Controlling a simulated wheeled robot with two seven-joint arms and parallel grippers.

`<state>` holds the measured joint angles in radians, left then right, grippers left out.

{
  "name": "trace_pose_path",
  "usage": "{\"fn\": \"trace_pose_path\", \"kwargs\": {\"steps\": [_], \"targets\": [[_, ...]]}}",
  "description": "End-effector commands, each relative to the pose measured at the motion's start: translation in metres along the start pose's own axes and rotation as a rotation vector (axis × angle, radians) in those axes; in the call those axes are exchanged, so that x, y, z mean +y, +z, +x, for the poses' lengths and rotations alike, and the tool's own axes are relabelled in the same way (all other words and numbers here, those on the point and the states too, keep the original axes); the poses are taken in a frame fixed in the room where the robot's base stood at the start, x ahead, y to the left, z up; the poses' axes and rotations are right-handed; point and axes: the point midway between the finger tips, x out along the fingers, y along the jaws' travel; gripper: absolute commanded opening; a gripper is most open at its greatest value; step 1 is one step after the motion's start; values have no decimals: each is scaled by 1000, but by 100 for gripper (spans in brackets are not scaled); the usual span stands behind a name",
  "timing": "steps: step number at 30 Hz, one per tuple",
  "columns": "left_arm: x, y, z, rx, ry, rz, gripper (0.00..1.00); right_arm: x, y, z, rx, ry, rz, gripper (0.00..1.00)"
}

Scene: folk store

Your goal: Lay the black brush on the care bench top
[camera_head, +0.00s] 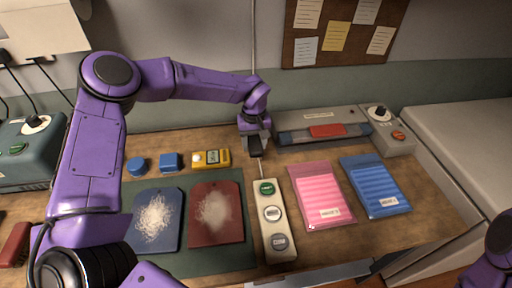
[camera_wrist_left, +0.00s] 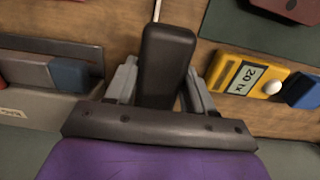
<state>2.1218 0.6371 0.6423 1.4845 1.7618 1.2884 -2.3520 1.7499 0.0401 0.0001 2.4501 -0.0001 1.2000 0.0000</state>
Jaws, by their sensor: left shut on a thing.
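The black brush (camera_wrist_left: 167,62) is between the fingers of my left gripper (camera_wrist_left: 160,95) in the wrist view, a dark block with rounded edges. In the head view my left gripper (camera_head: 255,146) points down near the bench's back, with the dark brush (camera_head: 256,153) showing below it. The gripper is shut on the brush. The care bench top (camera_head: 145,148) is brown wood and lies below. I cannot tell whether the brush touches it. My right gripper is not in view; only part of my right arm shows at lower right.
A button panel (camera_head: 272,240) with a cable lies in front of the gripper. A yellow meter (camera_head: 198,159) and blue blocks are left, a sealer (camera_head: 290,125) right. Fibre-covered blue and red boards lie on a green mat (camera_head: 246,255). Pink and blue packs (camera_head: 388,208) lie right.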

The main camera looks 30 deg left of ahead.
Motion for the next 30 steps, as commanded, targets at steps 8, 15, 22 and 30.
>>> {"fn": "trace_pose_path", "kwargs": {"steps": [8,15,22,30], "targets": [[6,-7,34,-1,-1,3,20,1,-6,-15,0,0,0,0],[6,-8,42,1,2,2,20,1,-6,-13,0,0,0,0],[6,-8,45,1,2,2,73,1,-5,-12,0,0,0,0],[6,-8,45,0,1,2,79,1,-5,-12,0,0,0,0]]}}
